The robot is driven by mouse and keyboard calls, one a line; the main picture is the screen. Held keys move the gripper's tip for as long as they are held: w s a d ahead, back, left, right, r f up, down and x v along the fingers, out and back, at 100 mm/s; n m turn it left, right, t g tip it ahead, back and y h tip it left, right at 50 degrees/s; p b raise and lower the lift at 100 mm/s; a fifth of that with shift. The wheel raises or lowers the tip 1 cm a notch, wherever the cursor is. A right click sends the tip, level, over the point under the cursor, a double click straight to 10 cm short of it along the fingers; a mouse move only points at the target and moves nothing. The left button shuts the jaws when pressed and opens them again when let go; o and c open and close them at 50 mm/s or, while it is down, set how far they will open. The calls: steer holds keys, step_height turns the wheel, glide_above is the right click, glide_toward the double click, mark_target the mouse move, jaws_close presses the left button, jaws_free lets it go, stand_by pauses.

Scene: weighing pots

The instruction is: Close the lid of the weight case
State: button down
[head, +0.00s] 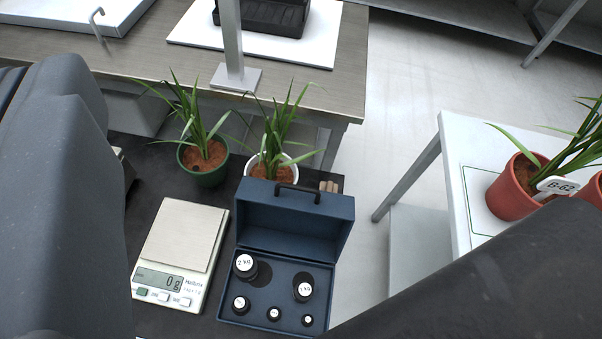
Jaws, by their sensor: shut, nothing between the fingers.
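The weight case (341,246) is a dark blue box that stands open on the dark bench top. Its lid (294,212) is raised upright at the back, with a black handle on its upper edge. Several black weights with white round labels stand in the case, among them one marked 2 kg (244,266) at the back left and another large one (303,288) at the right. An empty round recess shows beside the 2 kg weight. My gripper's fingertips do not show; only large dark parts of my arm fill the left side and the lower right.
A scale (184,236) reading 0 g stands left of the case. Behind stand a green pot (205,170) and a white pot (287,172) with plants, close to the lid. A red pot (513,190) stands on a white table (452,165) at the right. A metal post (231,45) rises behind.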

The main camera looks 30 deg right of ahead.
steer(key=w+d+f+m+g+h+p, duration=0.1)
steer(key=w+d+f+m+g+p, duration=0.15)
steer(key=w+d+f+p, duration=0.4)
steer(key=w+d+f+m+g+h+p, duration=0.15)
steer(key=w+d+f+g, duration=0.25)
steer(key=w+f, duration=0.5)
steer(key=w+d+f+m+g+p, duration=0.1)
steer(key=w+d+f+g+p, duration=0.5)
steer(key=f, duration=0.5)
steer(key=shift+m+g+y, duration=0.45)
steer(key=shift+m+y, duration=0.1)
steer(key=shift+m, duration=0.35)
steer(key=shift+s+d+f+x, duration=0.15)
steer(key=shift+s+x, duration=0.65)
steer(key=shift+x, duration=2.6)
steer(key=shift+s+d+f+x, duration=0.1)
steer(key=shift+s+d+x, duration=0.45)
steer(key=shift+x, duration=2.9)
steer(key=shift+s+a+f+x, duration=0.1)
steer(key=shift+s+x, duration=0.9)
steer(key=shift+x, duration=2.4)
